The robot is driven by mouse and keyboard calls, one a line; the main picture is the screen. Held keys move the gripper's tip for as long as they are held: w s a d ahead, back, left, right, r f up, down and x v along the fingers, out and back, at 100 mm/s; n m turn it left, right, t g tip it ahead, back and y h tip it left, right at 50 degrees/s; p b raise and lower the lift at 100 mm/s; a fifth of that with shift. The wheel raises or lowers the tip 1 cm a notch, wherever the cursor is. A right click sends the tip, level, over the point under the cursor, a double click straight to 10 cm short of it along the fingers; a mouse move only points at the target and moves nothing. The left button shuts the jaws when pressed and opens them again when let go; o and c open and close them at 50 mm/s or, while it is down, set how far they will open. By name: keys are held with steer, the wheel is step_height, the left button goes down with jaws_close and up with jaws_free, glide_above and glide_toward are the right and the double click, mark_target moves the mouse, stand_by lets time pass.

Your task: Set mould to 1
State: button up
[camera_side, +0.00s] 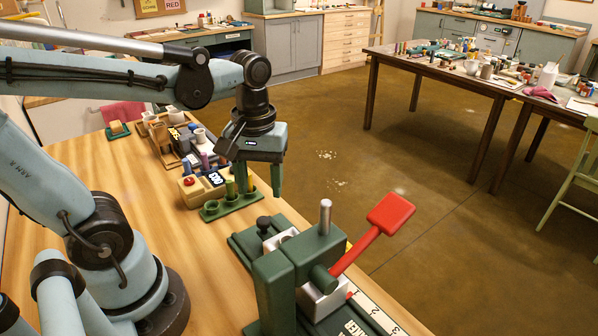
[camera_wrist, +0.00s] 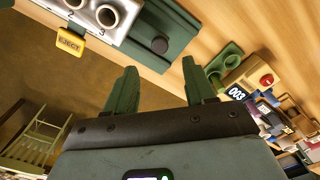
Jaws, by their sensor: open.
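The press in the side view has a dark green frame (camera_side: 272,285), a red paddle lever (camera_side: 385,220) sloping up to the right and a silver pin (camera_side: 325,215). A silver block, seemingly the mould (camera_side: 322,296), shows partly behind the frame. A strip with the numbers 1, 2 and 3 (camera_side: 378,306) lies at its right. In the wrist view the silver mould (camera_wrist: 100,14) shows two round cavities, with a yellow EJECT tab (camera_wrist: 70,40) and a black knob (camera_wrist: 159,46) nearby. My gripper (camera_side: 259,188) is open and empty, above and behind the press; its fingers (camera_wrist: 158,75) show apart.
A green holder (camera_side: 232,205) with round sockets stands behind the press, beside a box with a red button (camera_side: 189,181) and a display. Cups and small bottles (camera_side: 175,130) crowd the table's far end. The front left wood surface (camera_side: 215,280) is clear.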

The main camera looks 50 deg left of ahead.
steer(key=shift+r, duration=2.15)
steer(key=w+f+m+t, duration=0.1)
steer(key=m+t, duration=0.1)
steer(key=m, duration=0.1)
steer(key=w+d+f+m+t, duration=0.1)
steer(key=m+t, duration=0.1)
steer(key=m, duration=0.1)
steer(key=w+f+m+t, duration=0.1)
steer(key=f+m+t, duration=0.1)
steer(key=m+t, duration=0.1)
steer(key=shift+w+d, duration=0.25)
steer(key=shift+d, duration=0.1)
